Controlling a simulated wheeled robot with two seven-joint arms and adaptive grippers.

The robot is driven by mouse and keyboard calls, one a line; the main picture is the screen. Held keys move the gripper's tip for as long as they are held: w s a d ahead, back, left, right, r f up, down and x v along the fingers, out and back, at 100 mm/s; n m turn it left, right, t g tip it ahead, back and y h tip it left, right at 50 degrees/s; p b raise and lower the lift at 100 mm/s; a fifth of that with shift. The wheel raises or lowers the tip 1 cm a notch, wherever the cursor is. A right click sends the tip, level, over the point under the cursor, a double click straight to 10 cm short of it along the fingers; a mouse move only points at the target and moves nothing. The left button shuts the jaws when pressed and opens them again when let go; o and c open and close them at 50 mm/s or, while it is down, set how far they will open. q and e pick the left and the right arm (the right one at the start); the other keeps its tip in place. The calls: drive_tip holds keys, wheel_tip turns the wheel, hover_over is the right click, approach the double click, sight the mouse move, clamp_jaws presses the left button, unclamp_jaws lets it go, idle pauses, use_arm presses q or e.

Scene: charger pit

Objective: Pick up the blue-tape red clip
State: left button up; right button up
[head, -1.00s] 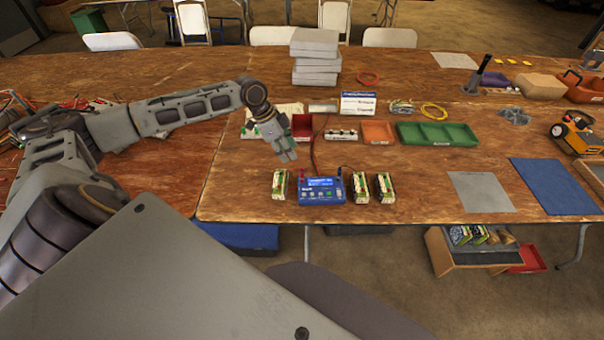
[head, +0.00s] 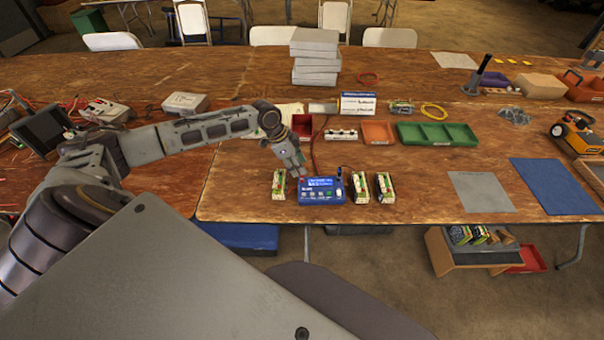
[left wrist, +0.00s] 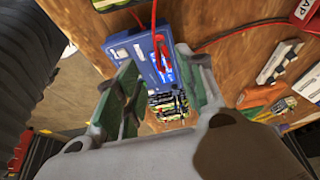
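The blue charger (head: 320,193) sits near the front table edge, with a red lead running to its top. In the left wrist view the charger (left wrist: 142,58) is partly covered by my fingers, and a small red piece (left wrist: 163,52) shows on it. I cannot tell whether that is the red clip, and I make out no blue tape for certain. My left gripper (head: 298,170) is above the table, just behind and left of the charger. Its fingers (left wrist: 165,95) are apart with nothing held; a battery pack (left wrist: 168,106) shows beyond the gap. My right gripper is out of view.
Battery packs stand left (head: 279,185) and right (head: 360,188) of the charger. Behind are a red bin (head: 302,124), a power strip (head: 341,135), an orange tray (head: 378,132) and a green tray (head: 450,133). Bare wood lies right of the packs.

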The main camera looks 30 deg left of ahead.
use_arm(q)
drive_tip(key=shift+a+x, duration=0.15)
drive_tip(key=shift+x, duration=1.15)
drive_tip(key=shift+a+x, duration=0.15)
drive_tip(key=shift+x, duration=1.15)
drive_tip(key=shift+w, duration=0.15)
clamp_jaws()
